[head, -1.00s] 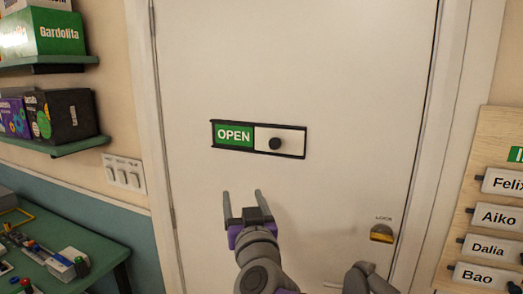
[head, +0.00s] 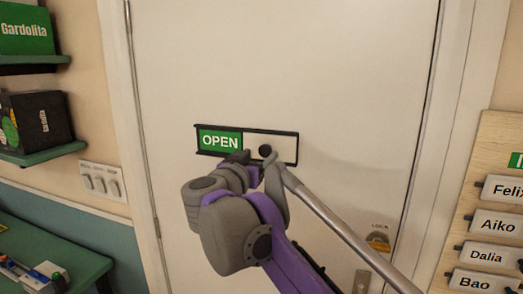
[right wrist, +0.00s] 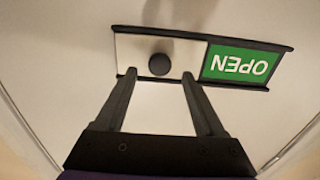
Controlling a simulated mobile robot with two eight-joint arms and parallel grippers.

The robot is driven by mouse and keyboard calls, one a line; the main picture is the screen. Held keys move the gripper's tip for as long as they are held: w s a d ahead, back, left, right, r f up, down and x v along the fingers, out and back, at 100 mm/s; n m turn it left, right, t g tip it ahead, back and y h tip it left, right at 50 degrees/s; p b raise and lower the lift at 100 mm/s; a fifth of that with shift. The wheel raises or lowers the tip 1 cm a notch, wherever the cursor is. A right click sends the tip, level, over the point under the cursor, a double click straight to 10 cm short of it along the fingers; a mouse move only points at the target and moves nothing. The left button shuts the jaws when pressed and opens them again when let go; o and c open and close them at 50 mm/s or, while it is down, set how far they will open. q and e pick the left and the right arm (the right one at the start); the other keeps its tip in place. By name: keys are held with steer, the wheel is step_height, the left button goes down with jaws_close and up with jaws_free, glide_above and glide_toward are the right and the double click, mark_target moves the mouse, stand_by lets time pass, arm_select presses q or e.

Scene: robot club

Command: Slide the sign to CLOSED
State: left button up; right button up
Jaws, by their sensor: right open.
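The sign (head: 197,139) is a black-framed slider on the white door. Its left part shows a green OPEN panel (head: 220,141), and its right part is a white cover with a round black knob (head: 265,151). In the right wrist view the sign appears upside down, with the knob (right wrist: 159,64) just beyond and between the fingertips. My right gripper (right wrist: 159,75) is open and empty at the sign's lower edge. In the head view its fingers are largely hidden behind its own wrist. My left gripper is not in view.
A brass lock (head: 378,243) is on the door at lower right. Light switches (head: 101,182) and shelves are on the left wall. A green table (head: 50,235) stands at lower left. A name board (head: 480,150) hangs at right.

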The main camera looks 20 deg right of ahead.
mark_target(267, 149)
steer(key=shift+x, duration=1.45)
jaws_close()
stand_by(0.3)
